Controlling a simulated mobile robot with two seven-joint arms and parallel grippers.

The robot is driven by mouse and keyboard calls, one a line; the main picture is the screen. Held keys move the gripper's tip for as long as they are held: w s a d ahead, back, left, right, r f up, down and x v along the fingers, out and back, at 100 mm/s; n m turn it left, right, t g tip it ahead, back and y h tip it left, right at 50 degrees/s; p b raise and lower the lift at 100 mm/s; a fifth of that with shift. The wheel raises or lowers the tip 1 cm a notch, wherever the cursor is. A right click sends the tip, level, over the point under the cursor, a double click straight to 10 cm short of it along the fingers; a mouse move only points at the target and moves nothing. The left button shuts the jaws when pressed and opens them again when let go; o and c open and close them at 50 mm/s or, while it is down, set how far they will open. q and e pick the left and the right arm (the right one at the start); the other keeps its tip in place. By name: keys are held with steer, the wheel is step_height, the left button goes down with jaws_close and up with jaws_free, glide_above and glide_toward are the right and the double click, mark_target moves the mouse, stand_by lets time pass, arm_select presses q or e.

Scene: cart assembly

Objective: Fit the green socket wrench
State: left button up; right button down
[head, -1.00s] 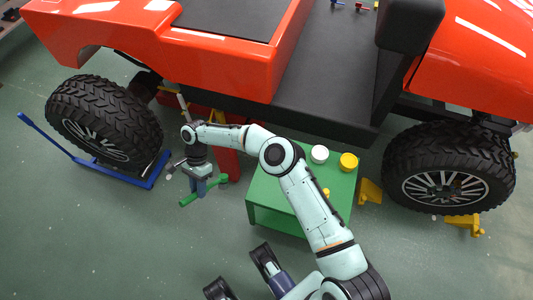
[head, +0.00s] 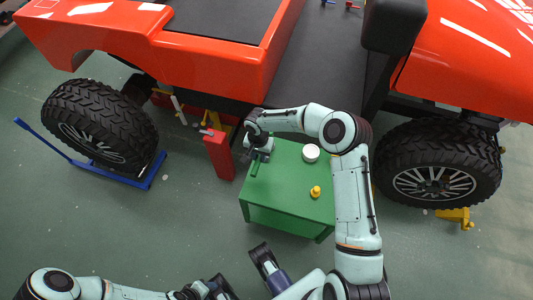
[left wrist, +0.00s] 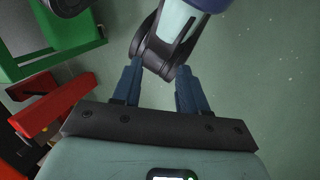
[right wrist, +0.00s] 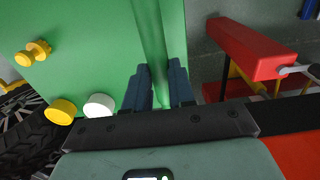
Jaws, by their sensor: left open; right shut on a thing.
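The green socket wrench shows as a long green bar (right wrist: 150,30) between the fingers of my right gripper (right wrist: 159,66) in the right wrist view. The gripper is shut on it. In the head view the right gripper (head: 258,150) is over the left side of the green table (head: 285,218), and part of the wrench (head: 255,168) shows below it. I cannot tell whether the wrench touches the tabletop. My left gripper (left wrist: 157,69) is open and empty in the left wrist view, with one of my own dark links beyond its fingers.
A white cap (head: 311,153) and a yellow knob (head: 315,192) stand on the table; a yellow cap (right wrist: 60,110) shows in the right wrist view. A red stand (head: 219,155) is left of the table. The left wheel (head: 100,120) sits by a blue dolly (head: 150,177) under the orange vehicle.

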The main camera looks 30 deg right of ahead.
steer(key=shift+d, duration=0.15)
steer(key=shift+r, duration=0.1)
step_height(320, 180, down, 4)
steer(key=b, duration=0.3)
steer(key=shift+r, duration=0.15)
steer(key=shift+f, duration=0.35)
arm_select(q)
steer(key=w+a+f+t+y, duration=0.1)
steer(key=w+a+f, duration=0.1)
steer(key=w+f, duration=0.2)
steer(key=shift+w+a+t, duration=0.2)
steer(key=shift+w+t, duration=0.1)
steer(key=shift+w, duration=0.25)
steer(key=shift+f+b, duration=0.25)
steer(key=shift+b, duration=0.1)
steer(key=shift+f, duration=0.15)
arm_select(e)
steer(key=shift+f, duration=0.15)
